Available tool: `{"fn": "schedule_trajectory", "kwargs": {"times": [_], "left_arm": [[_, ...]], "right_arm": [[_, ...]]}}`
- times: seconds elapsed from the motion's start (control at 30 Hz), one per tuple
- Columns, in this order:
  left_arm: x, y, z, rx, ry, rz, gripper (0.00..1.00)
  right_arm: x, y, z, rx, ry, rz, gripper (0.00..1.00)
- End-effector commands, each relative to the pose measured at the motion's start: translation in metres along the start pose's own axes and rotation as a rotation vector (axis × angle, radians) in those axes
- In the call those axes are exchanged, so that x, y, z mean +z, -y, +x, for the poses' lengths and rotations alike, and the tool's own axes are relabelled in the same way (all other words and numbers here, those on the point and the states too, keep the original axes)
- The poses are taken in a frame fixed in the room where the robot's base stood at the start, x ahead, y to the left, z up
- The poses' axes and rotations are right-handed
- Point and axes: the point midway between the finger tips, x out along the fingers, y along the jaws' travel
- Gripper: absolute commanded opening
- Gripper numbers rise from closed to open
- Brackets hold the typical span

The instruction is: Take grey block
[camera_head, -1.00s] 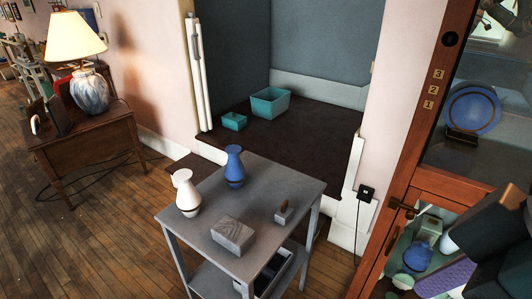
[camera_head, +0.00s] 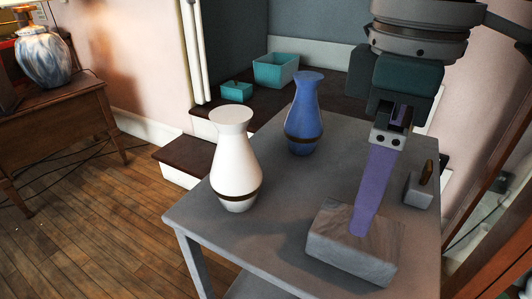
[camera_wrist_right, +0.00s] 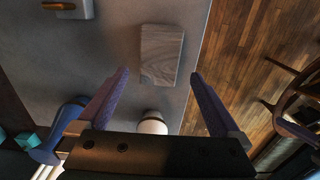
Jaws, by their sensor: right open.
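The grey block (camera_head: 332,252), with a wood-like grain, lies flat on the grey table (camera_head: 275,235) near its front right. It also shows in the right wrist view (camera_wrist_right: 162,55), at the upper middle. My right gripper (camera_head: 360,228) is above the block, with its purple fingers pointing down. In the right wrist view the right gripper (camera_wrist_right: 160,76) is open, its fingers spread to either side of the block's near end, nothing between them. Whether a fingertip touches the block cannot be told. My left gripper is not in view.
A white vase (camera_head: 233,160) and a blue vase (camera_head: 304,115) stand on the table behind the block. A small grey piece with a brown peg (camera_head: 418,190) sits to its right. Teal boxes (camera_head: 276,70) stand on the dark ledge behind.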

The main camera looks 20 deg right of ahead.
Motion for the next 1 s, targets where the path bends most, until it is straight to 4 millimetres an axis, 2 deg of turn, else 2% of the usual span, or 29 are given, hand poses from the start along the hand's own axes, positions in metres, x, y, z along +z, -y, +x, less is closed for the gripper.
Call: {"fn": "schedule_trajectory", "kwargs": {"times": [0.03, 0.1, 0.33, 0.57, 0.8, 1.0], "left_arm": [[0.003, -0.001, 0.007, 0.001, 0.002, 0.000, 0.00], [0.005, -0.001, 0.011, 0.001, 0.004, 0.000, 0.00], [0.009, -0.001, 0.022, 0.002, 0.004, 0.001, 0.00], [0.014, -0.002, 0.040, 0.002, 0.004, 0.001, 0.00], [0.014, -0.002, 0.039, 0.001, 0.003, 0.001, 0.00], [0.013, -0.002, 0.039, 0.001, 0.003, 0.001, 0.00]], "right_arm": [[0.001, 0.000, 0.012, -0.002, 0.002, 0.000, 1.00], [0.000, 0.000, 0.023, -0.001, 0.001, 0.000, 1.00], [0.000, 0.000, 0.045, -0.001, -0.001, 0.000, 1.00], [0.000, -0.002, 0.081, 0.000, 0.000, -0.002, 1.00], [-0.001, -0.002, 0.082, 0.001, -0.002, -0.003, 1.00], [-0.001, -0.002, 0.082, 0.001, -0.002, -0.003, 0.79]]}}
